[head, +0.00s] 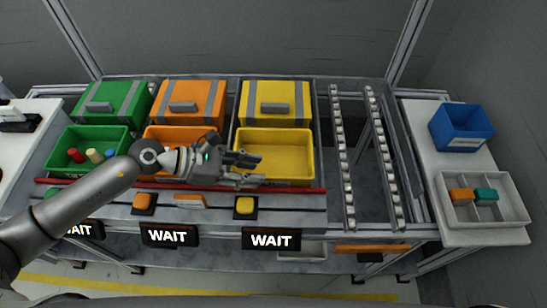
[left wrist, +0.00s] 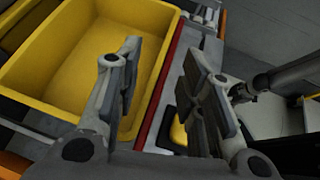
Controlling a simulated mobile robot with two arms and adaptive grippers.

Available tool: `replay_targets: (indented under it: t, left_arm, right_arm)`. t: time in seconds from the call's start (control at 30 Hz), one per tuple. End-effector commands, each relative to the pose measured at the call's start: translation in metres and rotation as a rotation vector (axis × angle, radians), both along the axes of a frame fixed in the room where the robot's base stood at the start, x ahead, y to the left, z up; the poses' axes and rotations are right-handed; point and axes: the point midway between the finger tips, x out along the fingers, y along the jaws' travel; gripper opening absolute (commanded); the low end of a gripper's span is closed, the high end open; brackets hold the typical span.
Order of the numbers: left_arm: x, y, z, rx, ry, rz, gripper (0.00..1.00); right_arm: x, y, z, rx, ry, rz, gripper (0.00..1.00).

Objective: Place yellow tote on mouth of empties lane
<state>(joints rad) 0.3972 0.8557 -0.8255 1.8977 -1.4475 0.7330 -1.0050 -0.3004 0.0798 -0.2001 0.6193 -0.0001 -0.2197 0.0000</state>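The open yellow tote (head: 285,150) stands in the right bay, in front of a closed yellow box, and looks empty. In the left wrist view the yellow tote (left wrist: 110,40) fills the upper left. My left gripper (head: 258,170) is over the tote's front left part. In the left wrist view its two fingers (left wrist: 165,98) are apart with nothing held between them; the tote's front rim and the red rail pass near them. The roller lane (head: 365,150), which looks like the empties lane, is right of the tote and bare. My right gripper is not in view.
An orange tote (head: 165,138) and a green tote with several items (head: 80,148) stand to the left. A red rail (head: 290,188) and buttons run along the front, above WAIT signs. A side table at right holds a blue bin (head: 460,128) and a divided tray (head: 515,205).

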Motion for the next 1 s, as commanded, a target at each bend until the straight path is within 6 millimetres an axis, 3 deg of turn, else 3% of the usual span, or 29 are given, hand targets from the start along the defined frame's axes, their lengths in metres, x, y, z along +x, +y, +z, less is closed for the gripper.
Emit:
replay_targets:
  t: [0.5,0.77,1.0]
  left_arm:
    - [0.007,-0.047,-0.027,-0.001,0.001,0.002,0.36]
    - [0.007,-0.050,-0.030,0.000,0.000,0.001,0.36]
    - [0.007,-0.050,-0.030,0.000,0.000,0.001,0.09]
  right_arm:
    - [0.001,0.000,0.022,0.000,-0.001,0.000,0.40]
    - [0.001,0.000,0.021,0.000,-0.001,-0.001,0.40]
    - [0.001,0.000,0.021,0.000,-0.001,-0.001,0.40]
